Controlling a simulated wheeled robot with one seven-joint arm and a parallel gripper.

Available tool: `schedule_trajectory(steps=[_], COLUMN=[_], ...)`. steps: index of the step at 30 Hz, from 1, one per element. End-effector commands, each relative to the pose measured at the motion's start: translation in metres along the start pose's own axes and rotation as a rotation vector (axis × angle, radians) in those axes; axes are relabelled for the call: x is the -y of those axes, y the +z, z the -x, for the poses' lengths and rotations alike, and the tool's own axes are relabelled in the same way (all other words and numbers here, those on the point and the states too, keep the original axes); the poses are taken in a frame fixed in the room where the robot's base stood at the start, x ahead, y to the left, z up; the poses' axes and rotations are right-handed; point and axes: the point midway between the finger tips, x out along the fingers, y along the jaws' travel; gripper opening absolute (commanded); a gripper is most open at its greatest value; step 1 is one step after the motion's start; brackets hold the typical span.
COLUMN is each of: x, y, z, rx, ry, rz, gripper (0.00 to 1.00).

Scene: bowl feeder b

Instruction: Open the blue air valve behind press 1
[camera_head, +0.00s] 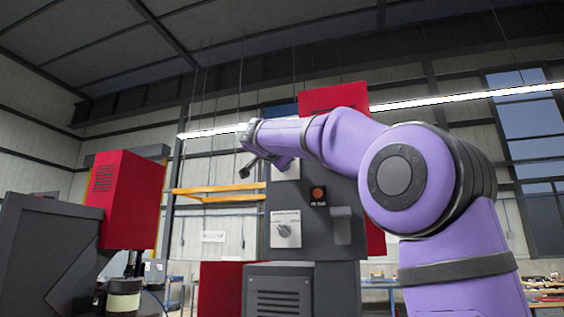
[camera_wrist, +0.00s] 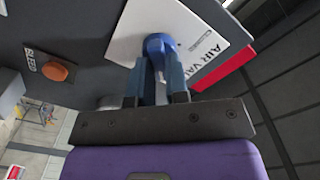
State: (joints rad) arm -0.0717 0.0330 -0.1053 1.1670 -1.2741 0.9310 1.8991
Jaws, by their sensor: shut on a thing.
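The blue air valve (camera_wrist: 158,45) shows in the wrist view on a white plate (camera_wrist: 190,22) whose visible lettering begins "AIR VA". My gripper (camera_wrist: 157,68) is shut on the valve's blue handle, one finger on each side of it. In the head view my gripper (camera_head: 252,160) reaches to the upper part of a dark grey cabinet (camera_head: 345,190) from the left. There the white plate (camera_head: 287,170) is partly hidden by my arm, and the blue handle cannot be made out.
An orange-red button (camera_wrist: 53,72) marked "BLEED" sits on the same panel. Below in the head view is a selector knob (camera_head: 284,231) on a light plate. A red and grey machine (camera_head: 132,198) stands at left. A yellow rail frame (camera_head: 215,192) is behind.

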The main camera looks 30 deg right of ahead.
Motion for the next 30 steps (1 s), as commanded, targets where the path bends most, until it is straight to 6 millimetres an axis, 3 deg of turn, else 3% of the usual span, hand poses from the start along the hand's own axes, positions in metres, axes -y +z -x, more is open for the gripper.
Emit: schedule_trajectory(steps=[11, 12, 15, 25, 30], x=[-0.001, -0.001, -0.001, 0.0, 0.0], y=[0.001, 0.001, 0.001, 0.0, 0.0], z=[0.0, 0.0, 0.0, 0.003, 0.023], rx=[0.002, 0.002, 0.002, 0.001, 0.002], ry=[0.002, 0.002, 0.002, 0.0, -0.001], rz=[-0.004, -0.004, -0.004, -0.004, -0.005], gripper=[0.0, 0.19, 0.4, 0.4, 0.4])
